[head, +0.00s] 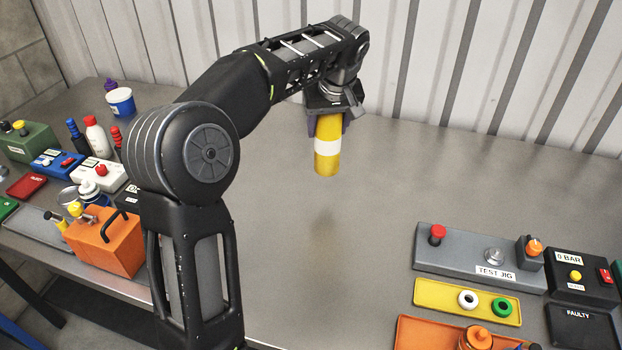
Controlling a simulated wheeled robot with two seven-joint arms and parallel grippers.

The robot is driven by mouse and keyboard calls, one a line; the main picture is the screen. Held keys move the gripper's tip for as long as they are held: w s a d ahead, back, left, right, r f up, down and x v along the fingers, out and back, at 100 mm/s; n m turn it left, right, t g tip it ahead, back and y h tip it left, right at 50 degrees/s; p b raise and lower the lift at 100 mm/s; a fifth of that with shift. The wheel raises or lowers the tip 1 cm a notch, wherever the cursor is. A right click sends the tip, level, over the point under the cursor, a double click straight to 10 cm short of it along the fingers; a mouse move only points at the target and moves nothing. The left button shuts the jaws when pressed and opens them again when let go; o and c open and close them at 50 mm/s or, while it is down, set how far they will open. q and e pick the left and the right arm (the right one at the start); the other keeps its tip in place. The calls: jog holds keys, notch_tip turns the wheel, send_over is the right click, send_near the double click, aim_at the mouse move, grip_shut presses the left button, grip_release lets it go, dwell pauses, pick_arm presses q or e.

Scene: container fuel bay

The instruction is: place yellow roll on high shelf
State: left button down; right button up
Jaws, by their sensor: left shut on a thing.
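The yellow roll (327,160) is a yellow cylinder with a white band around its middle. My left gripper (329,118) points down and is shut on the upper part of the roll. The roll hangs upright above the grey bench, with a faint shadow below it. The high shelf is not in view. My right gripper is not in view.
The middle of the grey bench (330,255) is clear. On the left stand an orange box (105,243), bottles and switch boxes. At right are a grey test jig (465,257), a yellow tray (440,295) and a black box (580,290). A corrugated wall (460,70) closes the back.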

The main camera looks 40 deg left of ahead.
aim_at(326, 161)
pick_arm(q)
jog(key=shift+s+r, duration=0.15)
jog(key=shift+s, duration=0.1)
notch_tip(326, 161, down, 6)
jog(key=shift+w+f+p, duration=0.15)
jog(key=shift+f+p, duration=0.05)
jog(key=shift+p, duration=0.2)
notch_tip(326, 161, down, 3)
jog(key=shift+f+p, duration=0.1)
jog(key=shift+p, duration=0.25)
jog(key=shift+f, duration=0.25)
